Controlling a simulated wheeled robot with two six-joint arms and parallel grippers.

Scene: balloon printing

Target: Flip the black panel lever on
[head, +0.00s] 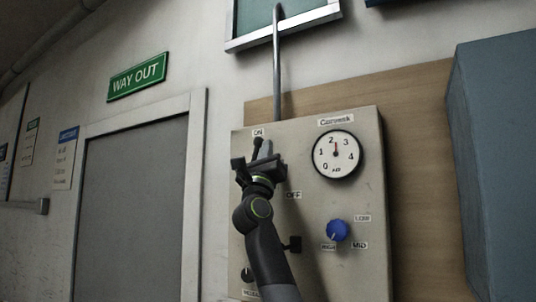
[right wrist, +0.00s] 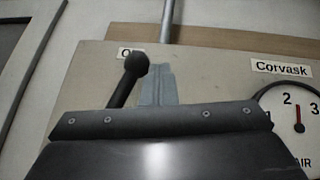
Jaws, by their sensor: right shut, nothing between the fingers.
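The grey control panel (head: 310,200) is on the wall ahead. Its black lever (head: 255,150) points up by the "ON" label (head: 258,132); the "OFF" label (head: 293,195) is lower right. In the right wrist view the lever (right wrist: 128,80) has a round knob, leans slightly right and stands beside a grey upright plate (right wrist: 158,88). My right gripper (head: 258,164) is shut and empty, in front of the panel just below the knob. It hides the lever's base, and I cannot tell whether it touches the lever. My left gripper is not in view.
A round gauge (head: 336,154) is at the panel's upper right, with a blue knob (head: 338,231) below. A small black handle (head: 292,243) and a dark knob (head: 247,275) are lower down. A pipe (head: 277,70) rises above. A blue-grey box (head: 495,150) juts out at right.

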